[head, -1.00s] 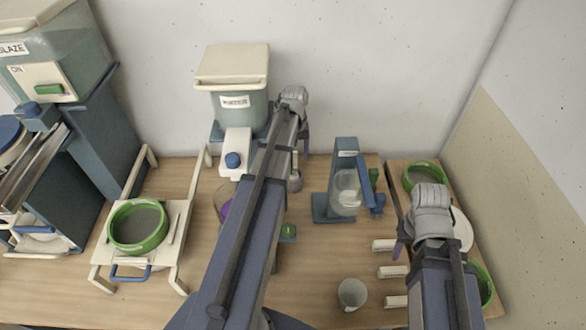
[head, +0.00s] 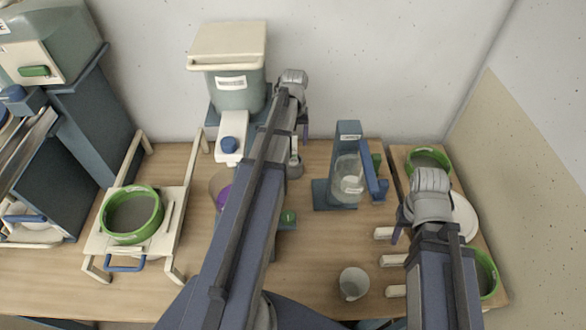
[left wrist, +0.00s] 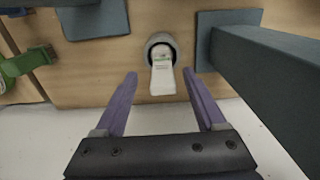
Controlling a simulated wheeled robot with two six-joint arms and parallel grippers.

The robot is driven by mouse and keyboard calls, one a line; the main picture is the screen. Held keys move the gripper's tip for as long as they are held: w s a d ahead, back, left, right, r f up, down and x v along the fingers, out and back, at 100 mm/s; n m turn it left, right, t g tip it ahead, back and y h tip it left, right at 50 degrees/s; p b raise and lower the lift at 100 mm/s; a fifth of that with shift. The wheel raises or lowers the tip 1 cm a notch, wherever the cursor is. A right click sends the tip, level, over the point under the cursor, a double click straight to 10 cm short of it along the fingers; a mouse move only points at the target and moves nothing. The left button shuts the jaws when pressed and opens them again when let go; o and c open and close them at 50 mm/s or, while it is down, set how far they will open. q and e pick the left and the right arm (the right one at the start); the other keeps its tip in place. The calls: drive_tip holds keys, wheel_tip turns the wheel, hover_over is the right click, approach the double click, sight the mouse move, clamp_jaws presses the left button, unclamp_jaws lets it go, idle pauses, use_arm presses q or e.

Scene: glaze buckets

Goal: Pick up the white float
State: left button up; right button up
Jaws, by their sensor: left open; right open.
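The white float (left wrist: 162,78) is a slim pale piece with a small green mark, standing in a round grey holder (left wrist: 160,45). It also shows beside my left arm in the head view (head: 294,145), partly hidden. My left gripper (head: 303,128) is open and empty; in the left wrist view its two purple fingers point toward the float, one on each side in the picture. Whether they reach its depth I cannot tell. My right gripper (head: 397,232) is open at the right, above the table, well away from the float.
A blue-grey stand with a clear jar (head: 347,182) is right of the float. A lidded bucket (head: 234,80) stands behind on the left. A white cup (head: 353,284) is near the front. Green-rimmed tubs (head: 131,214) stand left and right. My left arm covers the table's middle.

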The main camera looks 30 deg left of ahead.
use_arm(q)
drive_tip(key=b, duration=0.5)
hover_over(293, 161)
drive_tip(key=shift+w+a+f, duration=0.1)
drive_tip(key=shift+f, duration=1.25)
drive_tip(key=shift+w+f, duration=0.1)
drive_tip(key=shift+f, duration=1.2)
use_arm(e)
drive_tip(key=shift+f, duration=2.65)
use_arm(q)
drive_tip(key=shift+r, duration=0.1)
drive_tip(key=shift+c, duration=0.3)
use_arm(e)
drive_tip(key=shift+r, duration=0.1)
use_arm(q)
clamp_jaws()
